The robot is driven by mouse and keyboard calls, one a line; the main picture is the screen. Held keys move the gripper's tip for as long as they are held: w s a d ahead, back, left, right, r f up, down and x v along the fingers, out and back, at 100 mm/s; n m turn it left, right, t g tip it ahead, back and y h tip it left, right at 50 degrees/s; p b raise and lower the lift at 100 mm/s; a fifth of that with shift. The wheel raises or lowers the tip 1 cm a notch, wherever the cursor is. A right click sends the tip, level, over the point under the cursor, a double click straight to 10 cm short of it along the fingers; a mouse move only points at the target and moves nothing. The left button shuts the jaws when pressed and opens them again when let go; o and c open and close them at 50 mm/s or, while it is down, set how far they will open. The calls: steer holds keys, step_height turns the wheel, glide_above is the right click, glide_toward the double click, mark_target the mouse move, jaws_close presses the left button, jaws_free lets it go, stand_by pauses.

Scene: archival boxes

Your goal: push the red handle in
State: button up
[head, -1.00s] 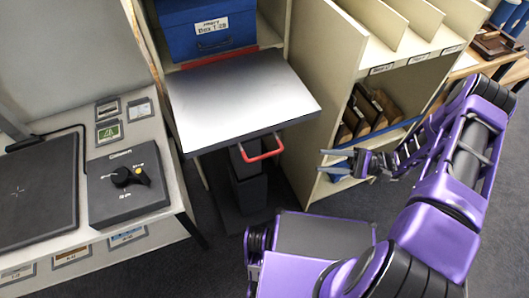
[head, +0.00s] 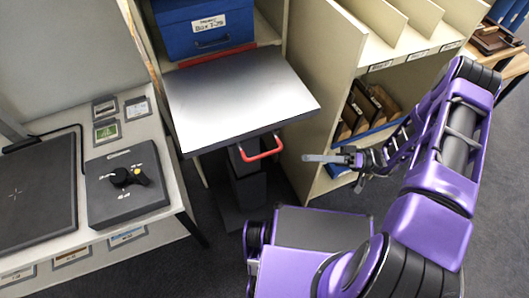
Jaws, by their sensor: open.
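No part of the handle loop is hidden by the gripper.
A blue archival box (head: 203,28) sits in the cabinet behind the shelf. A cream divider rack (head: 325,85) with brown folders stands right. A desk with a black control box (head: 127,186) is left. Dark floor (head: 190,265) is free below.

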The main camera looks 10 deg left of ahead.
mark_target(265, 155)
steer(key=p+x, duration=0.1)
steer(key=x, duration=1.3)
jaws_close()
stand_by(0.9)
